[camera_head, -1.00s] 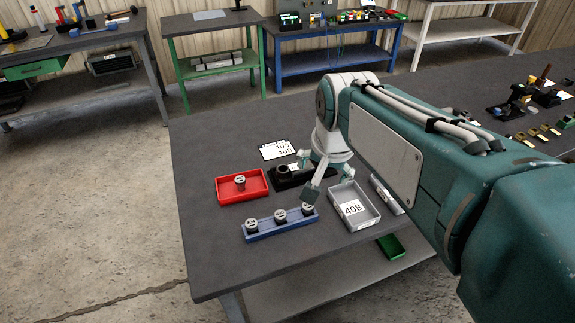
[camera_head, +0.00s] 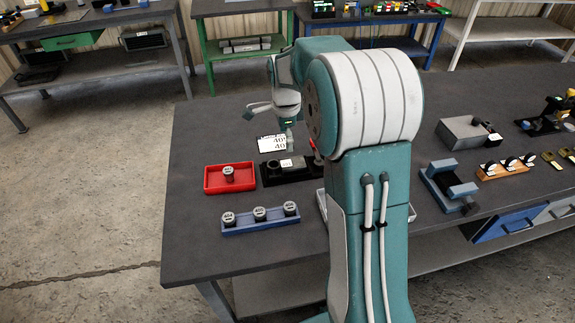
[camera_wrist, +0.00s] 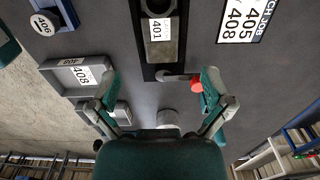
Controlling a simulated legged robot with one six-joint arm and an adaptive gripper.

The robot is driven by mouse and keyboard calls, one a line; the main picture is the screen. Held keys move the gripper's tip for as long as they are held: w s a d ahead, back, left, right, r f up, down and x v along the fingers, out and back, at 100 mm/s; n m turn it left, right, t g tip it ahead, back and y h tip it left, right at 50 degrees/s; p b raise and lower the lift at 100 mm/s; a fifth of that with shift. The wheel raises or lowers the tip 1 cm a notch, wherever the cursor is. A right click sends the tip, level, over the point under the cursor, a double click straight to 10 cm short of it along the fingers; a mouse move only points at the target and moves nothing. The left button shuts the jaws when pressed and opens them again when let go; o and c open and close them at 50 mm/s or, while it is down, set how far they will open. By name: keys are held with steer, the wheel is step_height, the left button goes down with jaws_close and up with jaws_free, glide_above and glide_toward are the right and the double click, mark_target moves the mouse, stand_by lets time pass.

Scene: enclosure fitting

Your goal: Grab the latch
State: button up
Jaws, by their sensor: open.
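In the head view the black fixture (camera_head: 272,178) lies on the dark table, with the red knob (camera_head: 317,150) just left of my arm. My gripper (camera_wrist: 158,76) is open and empty in the wrist view. Its right finger overlaps the knob in the picture; I cannot tell if they touch. In the head view my gripper (camera_head: 269,125) is above the card behind the fixture.
A red tray (camera_head: 208,187) holds one cylinder. A blue rack (camera_head: 240,228) holds three capped cylinders. A grey tray (camera_wrist: 60,64) labelled 408 is left of the fixture. A white card (camera_wrist: 240,20) reads 405 and 408. A blue clamp (camera_head: 448,182) stands right of my arm.

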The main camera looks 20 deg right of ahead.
mark_target(290, 163)
steer(key=f, duration=0.1)
steer(key=a+f, duration=0.1)
steer(key=f, duration=0.3)
steer(key=d+f, duration=0.1)
steer(key=f, duration=0.1)
steer(key=d+f, duration=0.1)
steer(key=f, duration=0.1)
steer(key=shift+d, duration=0.15)
steer(key=shift+a+f, duration=0.2)
steer(key=shift+a, duration=0.35)
steer(key=shift+d, duration=0.4)
steer(key=c, duration=1.3)
